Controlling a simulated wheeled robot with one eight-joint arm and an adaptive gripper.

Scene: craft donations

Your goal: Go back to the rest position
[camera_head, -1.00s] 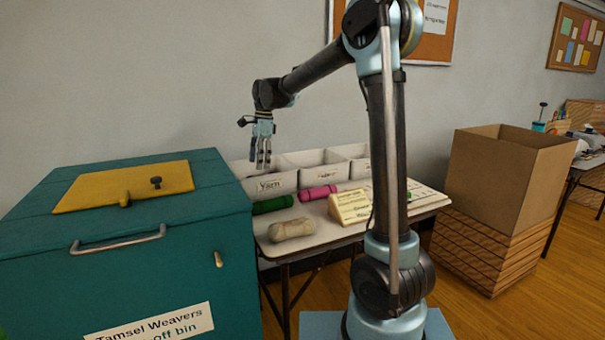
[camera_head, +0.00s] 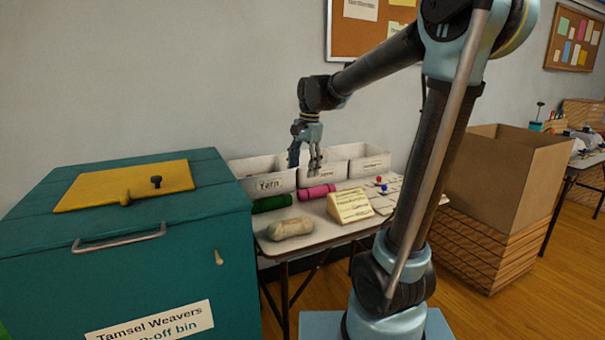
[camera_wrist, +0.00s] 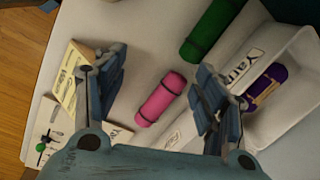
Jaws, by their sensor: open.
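My gripper (camera_head: 305,160) hangs open and empty above the back of the small table, in front of the white bins. In the wrist view its two fingers (camera_wrist: 155,95) are spread wide. A pink roll (camera_wrist: 160,98) lies on the table between them in that picture, below and not touched. The pink roll also shows in the head view (camera_head: 317,192). My arm is bent and reaches leftward from its base. No rest position is marked in view.
A teal drop-off bin (camera_head: 120,240) with a yellow lid (camera_head: 125,186) stands at left. The table (camera_head: 300,239) bears a green roll (camera_head: 272,203), a beige roll (camera_head: 290,228), a sign (camera_head: 350,206) and white bins (camera_head: 268,184). A purple roll (camera_wrist: 267,85) lies in the Yarn bin. A cardboard box (camera_head: 495,195) stands at right.

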